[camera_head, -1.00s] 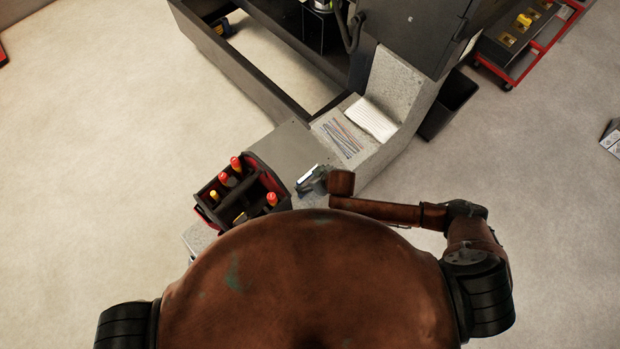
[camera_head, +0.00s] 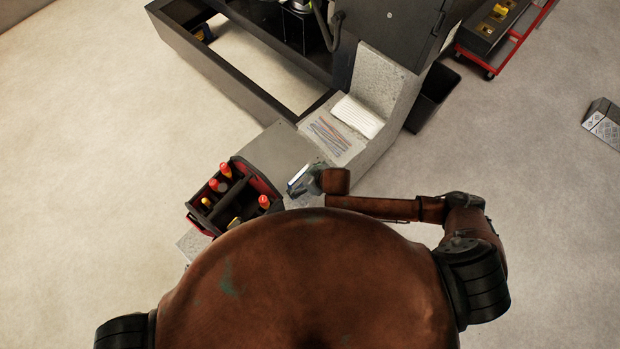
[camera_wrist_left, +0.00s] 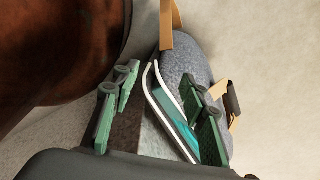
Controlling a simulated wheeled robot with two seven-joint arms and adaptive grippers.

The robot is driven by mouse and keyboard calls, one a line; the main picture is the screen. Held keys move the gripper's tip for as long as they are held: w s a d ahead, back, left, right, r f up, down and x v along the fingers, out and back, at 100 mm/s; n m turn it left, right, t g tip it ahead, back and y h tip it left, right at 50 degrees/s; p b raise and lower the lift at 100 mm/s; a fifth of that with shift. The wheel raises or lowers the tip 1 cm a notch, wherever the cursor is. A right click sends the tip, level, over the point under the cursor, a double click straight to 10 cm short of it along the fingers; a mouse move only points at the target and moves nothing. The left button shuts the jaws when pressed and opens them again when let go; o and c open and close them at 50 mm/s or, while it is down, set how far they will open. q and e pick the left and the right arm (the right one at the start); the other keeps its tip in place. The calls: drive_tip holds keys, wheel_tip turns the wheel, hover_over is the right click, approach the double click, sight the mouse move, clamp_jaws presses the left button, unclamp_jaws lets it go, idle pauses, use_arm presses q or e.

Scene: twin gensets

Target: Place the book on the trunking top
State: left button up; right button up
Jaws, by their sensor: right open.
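In the left wrist view, a thin book-like item with a teal face and white edges (camera_wrist_left: 172,112) stands tilted between the fingers of my left gripper (camera_wrist_left: 162,108). It lies close to the right finger, with a gap to the left finger; the gripper looks open. A grey felt-like bag (camera_wrist_left: 190,62) with tan straps is behind it. In the head view, my right gripper (camera_head: 303,179) is open over the near end of a long grey surface (camera_head: 270,151), possibly the trunking top. A pale-edged piece at its tips is too small to identify. My left gripper is hidden there.
A dark tool carrier (camera_head: 232,197) with red-handled tools stands left of my right gripper. Coloured strands (camera_head: 328,134) and a white ribbed stack (camera_head: 358,116) lie on the grey structure beyond. A black bin (camera_head: 432,97) stands right of it. Open floor lies on both sides.

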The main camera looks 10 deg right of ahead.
drive_tip(key=p+v, duration=0.1)
drive_tip(key=v, duration=0.8)
drive_tip(key=w+d+f+m+h, duration=0.1)
drive_tip(key=w+d+f, duration=0.2)
drive_tip(key=d+f, duration=0.45)
drive_tip(key=w+d+f+m+h, duration=0.1)
drive_tip(key=w+d+f+m, duration=0.2)
drive_tip(key=f, duration=0.8)
drive_tip(key=s+d+f+h, duration=0.1)
drive_tip(key=s+d+f, duration=0.6)
drive_tip(key=d+f, duration=0.3)
drive_tip(key=s+d+f+m+g+h, duration=0.1)
drive_tip(key=s+d+f, duration=0.1)
drive_tip(key=s+f, duration=0.65)
drive_tip(key=s+d+f+g, duration=0.1)
drive_tip(key=s+d+f, duration=0.3)
drive_tip(key=s, duration=0.7)
drive_tip(key=s+a+f+g, duration=0.1)
drive_tip(key=s+f, duration=0.1)
drive_tip(key=s, duration=0.7)
drive_tip(key=s+a+f+g, duration=0.1)
drive_tip(key=s+f, duration=0.2)
drive_tip(key=s, duration=0.7)
drive_tip(key=shift+s+f+m, duration=0.3)
drive_tip(key=shift+m, duration=0.1)
drive_tip(key=shift+c, duration=0.4)
